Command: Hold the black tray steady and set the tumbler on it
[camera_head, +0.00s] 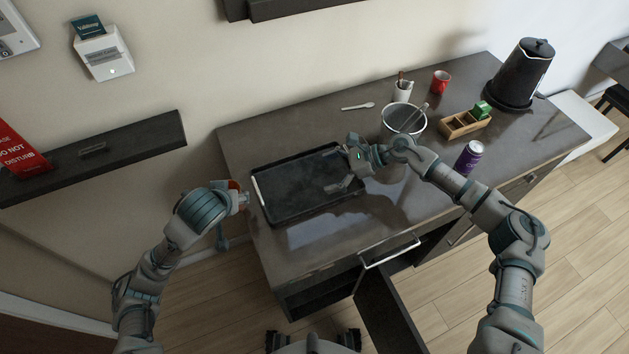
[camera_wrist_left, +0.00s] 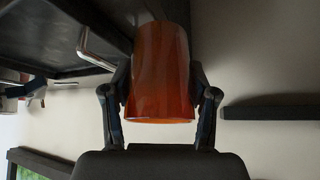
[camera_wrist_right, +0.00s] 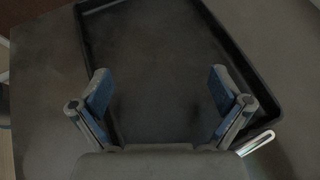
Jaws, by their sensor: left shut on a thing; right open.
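The black tray (camera_head: 300,208) lies flat on the dark counter, with a pale handle on its left end. In the left wrist view the tray (camera_wrist_left: 60,65) shows at the upper left. My left gripper (camera_head: 241,197) is beside the tray's left end, shut on the orange-brown tumbler (camera_wrist_left: 162,75). In the head view the tumbler (camera_head: 233,185) is mostly hidden by the gripper. My right gripper (camera_head: 342,180) is open over the tray's right end. In the right wrist view its spread fingers (camera_wrist_right: 160,95) have only the tray's dark floor (camera_wrist_right: 155,50) between them.
Right of the tray stand a bowl with a utensil (camera_head: 404,119), a wooden box (camera_head: 465,124), a purple can (camera_head: 468,157), a red mug (camera_head: 440,82) and a black kettle (camera_head: 520,75). An open drawer (camera_head: 388,310) juts out in front. A wall shelf (camera_head: 95,158) is at left.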

